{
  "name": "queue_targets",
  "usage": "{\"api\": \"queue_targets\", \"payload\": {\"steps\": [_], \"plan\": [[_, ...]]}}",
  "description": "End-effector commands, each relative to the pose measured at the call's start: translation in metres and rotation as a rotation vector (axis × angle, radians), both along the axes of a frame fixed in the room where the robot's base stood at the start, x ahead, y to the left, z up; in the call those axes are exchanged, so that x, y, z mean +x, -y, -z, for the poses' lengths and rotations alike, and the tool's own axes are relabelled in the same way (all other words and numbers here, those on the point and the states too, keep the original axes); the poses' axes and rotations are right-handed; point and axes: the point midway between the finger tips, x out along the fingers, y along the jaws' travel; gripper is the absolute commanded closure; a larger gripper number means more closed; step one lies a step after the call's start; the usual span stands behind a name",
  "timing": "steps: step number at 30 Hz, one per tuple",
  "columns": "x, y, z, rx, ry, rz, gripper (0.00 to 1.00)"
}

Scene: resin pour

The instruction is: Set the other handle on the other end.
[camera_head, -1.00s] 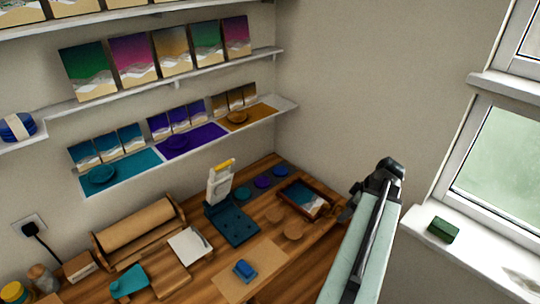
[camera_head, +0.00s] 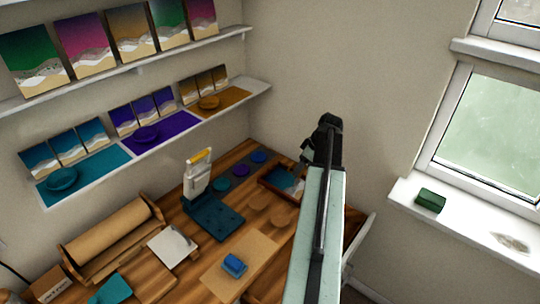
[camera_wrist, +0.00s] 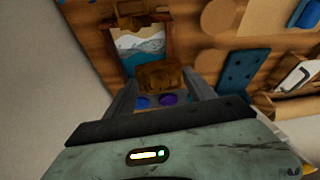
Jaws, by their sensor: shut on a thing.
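The framed wave tray (camera_wrist: 144,47) lies on the bench, its blue and white picture facing up. In the head view the tray (camera_head: 279,179) is partly hidden by my arm. A brown wooden handle (camera_wrist: 163,76) is between my fingers in the wrist view. My gripper (camera_wrist: 162,88) is shut on it, near the tray's lower end in that view; I cannot tell whether the handle touches the tray. Another brown handle piece (camera_wrist: 130,13) shows at the tray's opposite end. In the head view my gripper (camera_head: 302,167) is above the tray and the held handle is not clear.
Blue and purple coasters (camera_head: 240,171) lie on a dark strip beside the tray. Two round wooden discs (camera_head: 260,200) sit in front. A teal board (camera_head: 215,219) with a white upright device (camera_head: 197,174) stands to the left. A blue block (camera_head: 234,264) rests on a brown sheet.

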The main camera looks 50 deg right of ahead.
Motion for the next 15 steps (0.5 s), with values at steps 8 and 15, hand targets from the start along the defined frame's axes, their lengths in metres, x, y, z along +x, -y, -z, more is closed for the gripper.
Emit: {"api": "queue_targets", "payload": {"steps": [8,15], "plan": [[0.161,0.026,0.048,0.000,0.008,0.090,0.92],[0.205,0.023,0.054,0.001,0.014,0.123,0.92]]}}
